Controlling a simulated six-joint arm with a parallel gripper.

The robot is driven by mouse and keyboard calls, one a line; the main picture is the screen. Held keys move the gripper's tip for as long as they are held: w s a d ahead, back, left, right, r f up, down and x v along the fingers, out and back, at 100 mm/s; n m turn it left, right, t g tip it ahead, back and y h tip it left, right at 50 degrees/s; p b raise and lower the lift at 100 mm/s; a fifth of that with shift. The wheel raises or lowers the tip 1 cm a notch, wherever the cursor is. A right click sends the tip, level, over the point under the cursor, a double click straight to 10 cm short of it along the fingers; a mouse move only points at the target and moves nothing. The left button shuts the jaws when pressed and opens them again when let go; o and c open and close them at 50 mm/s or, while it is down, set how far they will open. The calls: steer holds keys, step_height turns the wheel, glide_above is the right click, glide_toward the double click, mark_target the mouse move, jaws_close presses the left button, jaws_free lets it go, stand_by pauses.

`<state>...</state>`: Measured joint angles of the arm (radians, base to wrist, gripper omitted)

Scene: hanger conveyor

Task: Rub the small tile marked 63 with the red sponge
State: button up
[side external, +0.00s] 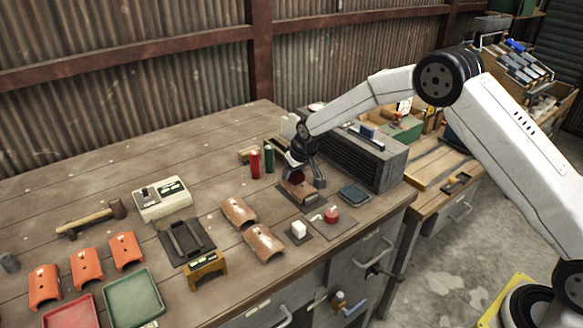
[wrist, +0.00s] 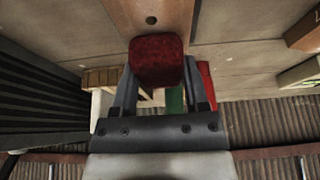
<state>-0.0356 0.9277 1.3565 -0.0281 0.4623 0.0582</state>
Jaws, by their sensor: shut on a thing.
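My gripper (side external: 304,179) is shut on the red sponge (wrist: 157,62); the dark red block also shows between its fingers in the side view (side external: 297,175). Below the sponge a brown curved tile (side external: 299,192) lies on a dark pad near the right end of the bench. In the wrist view the tile (wrist: 150,12), with a small dark hole, reaches from the top edge to the sponge, which covers part of it. I cannot tell whether sponge and tile touch. Two more brown tiles (side external: 239,211) (side external: 264,243) lie to the left and nearer. No number is legible.
A dark ribbed box (side external: 366,155) stands close on the right, red (side external: 255,162) and green (side external: 269,158) cylinders behind-left. A dark tray (side external: 354,195), a red round object (side external: 332,215) and a white block (side external: 298,229) lie nearby. Orange tiles (side external: 87,265) are far left.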

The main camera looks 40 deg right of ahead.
mark_target(306, 189)
steer(key=shift+s, duration=3.3)
step_height(306, 189, up, 8)
